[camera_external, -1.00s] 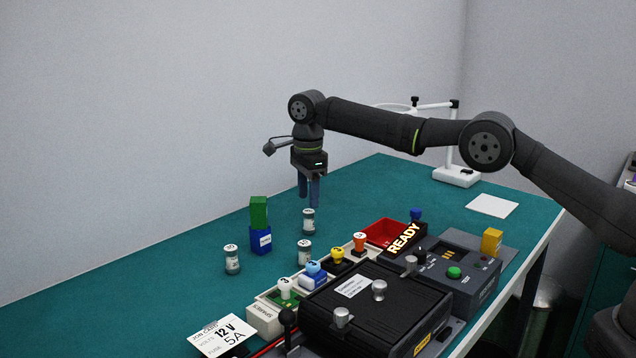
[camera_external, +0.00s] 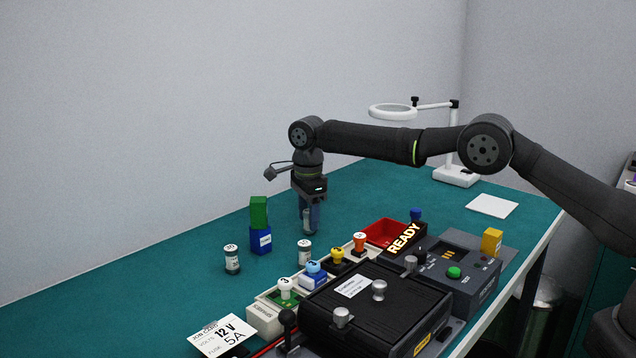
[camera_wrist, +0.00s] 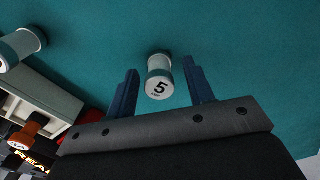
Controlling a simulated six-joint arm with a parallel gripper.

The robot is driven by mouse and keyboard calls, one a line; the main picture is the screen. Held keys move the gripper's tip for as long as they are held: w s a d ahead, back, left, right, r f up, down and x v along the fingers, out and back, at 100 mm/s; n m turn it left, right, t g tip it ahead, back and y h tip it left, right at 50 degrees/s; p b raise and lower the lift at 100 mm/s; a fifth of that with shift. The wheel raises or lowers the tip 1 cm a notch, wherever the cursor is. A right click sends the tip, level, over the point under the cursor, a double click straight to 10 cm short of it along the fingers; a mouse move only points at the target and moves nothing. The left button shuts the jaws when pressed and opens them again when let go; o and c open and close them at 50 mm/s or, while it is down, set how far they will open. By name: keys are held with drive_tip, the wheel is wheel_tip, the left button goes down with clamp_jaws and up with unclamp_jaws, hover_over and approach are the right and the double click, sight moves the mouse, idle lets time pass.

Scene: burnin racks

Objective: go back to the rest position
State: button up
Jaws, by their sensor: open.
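My gripper (camera_external: 309,218) points straight down over the green table, low above its surface. In the wrist view my gripper (camera_wrist: 162,85) shows two blue fingers spread apart. A small clear cylinder with a white cap marked 5 (camera_wrist: 159,78) stands between the fingers, with a gap on each side. In the external view that cylinder (camera_external: 306,220) is mostly hidden by the fingers. The arm is stretched out over the table, with the upper links raised.
Two more cylinders (camera_external: 232,260) (camera_external: 304,252) stand nearby. A green block (camera_external: 259,212) sits on a blue block (camera_external: 261,241). A spare-parts tray (camera_external: 264,319), red bin (camera_external: 384,232), black tester (camera_external: 375,308) and READY sign (camera_external: 403,239) lie to the right. A magnifier lamp (camera_external: 457,175) stands behind.

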wheel_tip(320, 180, up, 2)
drive_tip(key=shift+r, duration=0.2)
drive_tip(key=shift+d+r, duration=0.2)
drive_tip(key=shift+r, duration=0.1)
